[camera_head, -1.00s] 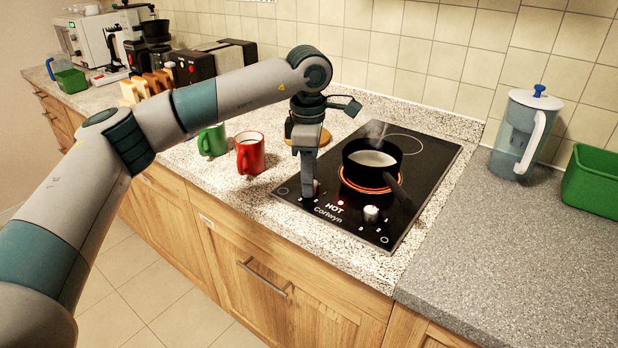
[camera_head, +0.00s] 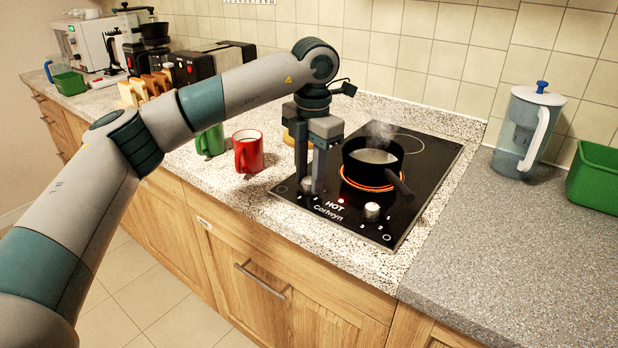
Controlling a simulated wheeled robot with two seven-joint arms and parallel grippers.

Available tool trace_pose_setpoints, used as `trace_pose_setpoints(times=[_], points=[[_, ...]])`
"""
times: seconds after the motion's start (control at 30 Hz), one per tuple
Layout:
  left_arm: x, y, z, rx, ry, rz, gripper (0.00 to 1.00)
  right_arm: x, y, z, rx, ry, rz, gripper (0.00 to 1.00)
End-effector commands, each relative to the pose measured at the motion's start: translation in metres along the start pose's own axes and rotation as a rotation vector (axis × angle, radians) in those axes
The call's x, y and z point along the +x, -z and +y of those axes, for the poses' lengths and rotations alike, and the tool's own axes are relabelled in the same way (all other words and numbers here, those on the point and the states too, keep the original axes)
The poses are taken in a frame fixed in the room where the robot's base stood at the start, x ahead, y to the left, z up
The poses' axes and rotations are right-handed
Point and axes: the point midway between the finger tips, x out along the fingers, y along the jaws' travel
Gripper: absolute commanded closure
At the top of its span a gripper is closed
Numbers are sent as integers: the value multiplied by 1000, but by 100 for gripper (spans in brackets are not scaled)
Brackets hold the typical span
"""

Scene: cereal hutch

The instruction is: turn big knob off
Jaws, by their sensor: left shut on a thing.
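The black cooktop (camera_head: 421,200) is set in the counter and has two silver knobs along its front edge. My left gripper (camera_head: 310,188) points straight down over the front left of the cooktop, its two fingers on either side of the left knob (camera_head: 307,184). It is shut on that knob, which is mostly hidden by the fingers, so its pointer cannot be read. The right knob (camera_head: 372,211) stands free. A burner glows orange under a black pot (camera_head: 372,160), and a red light shows near the word HOT. My right gripper is not in view.
The pot steams, and its handle points toward the front right. A red mug (camera_head: 248,154) and a green mug (camera_head: 210,140) stand left of the cooktop. A water pitcher (camera_head: 524,135) and a green bin (camera_head: 596,178) stand right. The grey front right counter is clear.

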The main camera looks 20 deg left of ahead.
Motion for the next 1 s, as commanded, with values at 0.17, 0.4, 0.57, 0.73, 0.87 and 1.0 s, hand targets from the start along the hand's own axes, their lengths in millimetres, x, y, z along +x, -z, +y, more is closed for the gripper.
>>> trace_pose_setpoints(times=[0.17, 0.4, 0.57, 0.73, 0.87, 1.0], points=[[0, -1, 0, -168, -2, 6, 92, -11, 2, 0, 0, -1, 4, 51], [-1, -2, 0, -397, -1, 17, 92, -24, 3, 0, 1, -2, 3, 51], [-1, -2, 0, -548, -1, 25, 92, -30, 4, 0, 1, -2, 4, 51], [-1, -2, 0, -709, 0, 34, 92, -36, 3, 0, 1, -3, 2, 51], [-2, -2, 0, -832, 0, 41, 92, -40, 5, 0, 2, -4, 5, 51], [-2, -3, 0, -955, 0, 47, 92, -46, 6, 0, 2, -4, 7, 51]])
